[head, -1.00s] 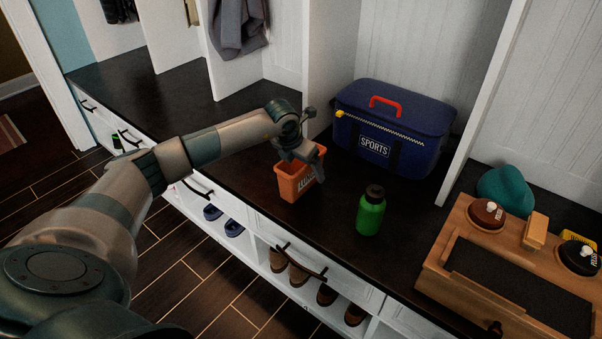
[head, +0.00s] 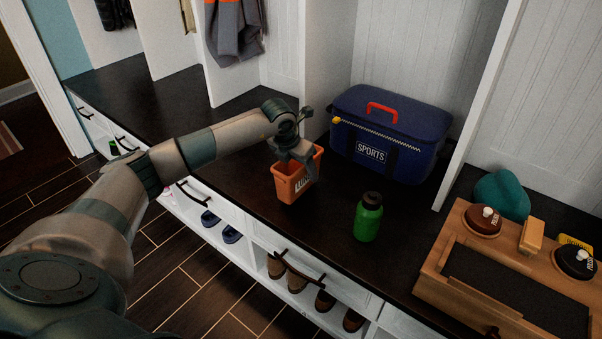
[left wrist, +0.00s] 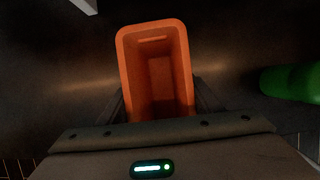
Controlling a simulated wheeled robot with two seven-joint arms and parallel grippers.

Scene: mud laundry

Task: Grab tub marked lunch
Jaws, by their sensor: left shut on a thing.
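The orange tub (head: 292,189) with a partly hidden label that seems to read "LUNCH" is upright at the dark bench top, left of the green bottle. In the left wrist view the open, empty tub (left wrist: 158,75) shows from above. My left gripper (head: 306,168) reaches down over the tub from the left. Its fingers are on either side of the tub's near end in the left wrist view, and it is shut on the tub. I cannot tell whether the tub's base touches the bench. My right gripper is not in view.
A green bottle (head: 368,218) stands close to the tub's right. A blue "SPORTS" bag (head: 390,135) is behind. A wooden shoe-care box (head: 450,245) and a teal cap (head: 502,194) are at the right. The dark bench (head: 245,180) is clear left of the tub.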

